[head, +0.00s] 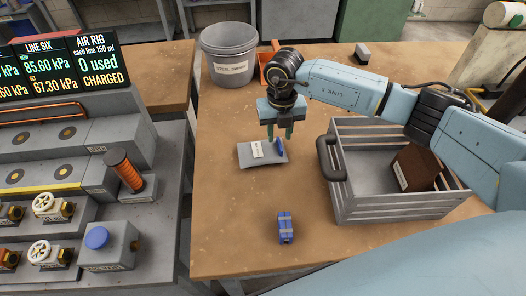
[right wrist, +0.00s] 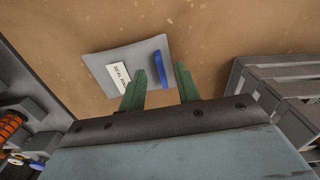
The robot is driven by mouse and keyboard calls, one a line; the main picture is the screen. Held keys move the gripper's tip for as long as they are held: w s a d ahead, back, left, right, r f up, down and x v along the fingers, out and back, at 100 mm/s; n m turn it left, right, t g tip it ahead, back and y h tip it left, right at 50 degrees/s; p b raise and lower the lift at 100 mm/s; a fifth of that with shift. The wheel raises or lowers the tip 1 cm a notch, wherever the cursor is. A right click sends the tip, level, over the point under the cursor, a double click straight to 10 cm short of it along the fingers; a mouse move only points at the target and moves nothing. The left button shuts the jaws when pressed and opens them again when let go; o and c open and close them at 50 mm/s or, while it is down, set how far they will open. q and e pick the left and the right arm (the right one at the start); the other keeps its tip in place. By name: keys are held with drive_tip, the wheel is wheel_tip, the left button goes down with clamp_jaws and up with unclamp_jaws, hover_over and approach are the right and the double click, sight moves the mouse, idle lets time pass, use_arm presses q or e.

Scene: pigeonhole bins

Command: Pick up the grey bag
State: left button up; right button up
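The grey bag (head: 254,155) lies flat on the wooden table, with a white label and a blue clip (head: 280,147) at its right end. In the right wrist view the bag (right wrist: 100,62) lies ahead of the fingers, with its blue clip (right wrist: 158,68) upright. My right gripper (head: 280,133) points down over the clip end of the bag. Its green fingers (right wrist: 170,88) are apart with nothing between them. I cannot tell the exact height above the bag. My left gripper is not in view.
A grey slatted crate (head: 385,207) with a brown box (head: 414,168) inside stands to the right. A blue block (head: 285,227) lies nearer. A grey bucket (head: 230,65) stands behind, by an orange tray (head: 268,66). A valve and gauge panel (head: 70,150) is left. Table left of the crate is mostly clear.

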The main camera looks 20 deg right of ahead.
wheel_tip(320, 180, down, 2)
clamp_jaws()
idle(0.3)
wheel_tip(320, 180, up, 10)
idle(0.6)
